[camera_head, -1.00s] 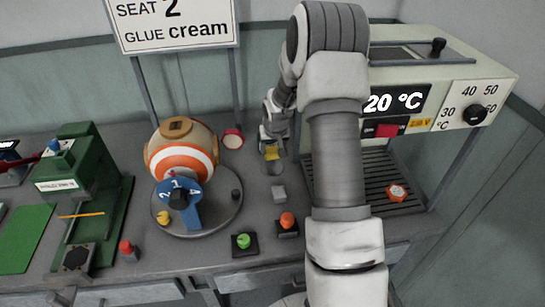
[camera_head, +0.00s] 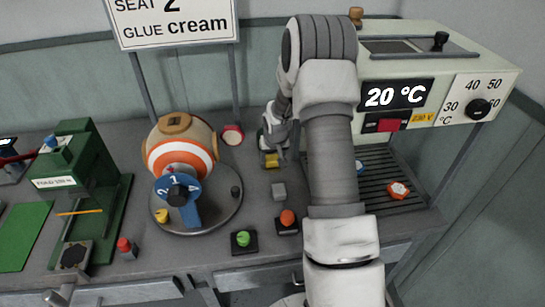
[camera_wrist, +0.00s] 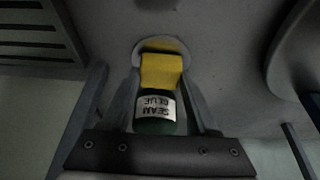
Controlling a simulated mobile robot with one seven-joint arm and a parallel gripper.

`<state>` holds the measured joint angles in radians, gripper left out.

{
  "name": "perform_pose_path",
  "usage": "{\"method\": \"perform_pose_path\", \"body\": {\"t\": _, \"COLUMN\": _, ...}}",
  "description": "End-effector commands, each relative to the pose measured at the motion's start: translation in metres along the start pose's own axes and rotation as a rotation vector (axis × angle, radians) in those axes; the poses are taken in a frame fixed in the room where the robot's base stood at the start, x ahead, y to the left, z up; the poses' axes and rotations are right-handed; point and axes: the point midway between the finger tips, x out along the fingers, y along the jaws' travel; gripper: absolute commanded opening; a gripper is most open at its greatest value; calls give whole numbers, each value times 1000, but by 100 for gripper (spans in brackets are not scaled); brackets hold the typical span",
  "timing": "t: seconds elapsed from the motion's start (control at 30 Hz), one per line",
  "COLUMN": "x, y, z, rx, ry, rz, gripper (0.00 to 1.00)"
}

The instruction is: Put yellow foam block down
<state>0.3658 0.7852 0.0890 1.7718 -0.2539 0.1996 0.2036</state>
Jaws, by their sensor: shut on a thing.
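The yellow foam block (camera_wrist: 161,70) is in the wrist view, joined end to end with a dark green body (camera_wrist: 154,126) whose white label reads SEAM GLUE. My gripper (camera_wrist: 161,88) is shut on this piece, with a finger along each side. In the head view, the yellow block (camera_head: 271,160) shows just under my gripper (camera_head: 271,147), low over the grey counter (camera_head: 258,198). A pale round patch (camera_wrist: 142,44) lies behind the block. I cannot tell whether the block touches the counter.
An orange and white ball (camera_head: 166,156) sits on a round turntable to the left. A red-topped round container (camera_head: 232,135) stands close left of my gripper. A heater with a slatted grille (camera_head: 378,187) stands right.

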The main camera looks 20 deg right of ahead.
Motion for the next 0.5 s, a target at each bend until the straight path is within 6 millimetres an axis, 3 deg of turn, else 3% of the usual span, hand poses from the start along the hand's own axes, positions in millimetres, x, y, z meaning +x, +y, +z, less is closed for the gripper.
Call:
{"method": "perform_pose_path", "body": {"t": 0.03, "x": -1, "y": 0, "z": 0, "rx": 0, "ry": 0, "rz": 0, "gripper": 64}}
{"method": "perform_pose_path", "body": {"t": 0.2, "x": -1, "y": 0, "z": 0, "rx": 0, "ry": 0, "rz": 0, "gripper": 91}}
{"method": "perform_pose_path", "body": {"t": 0.5, "x": -2, "y": 0, "z": -1, "rx": 0, "ry": 0, "rz": 0, "gripper": 91}}
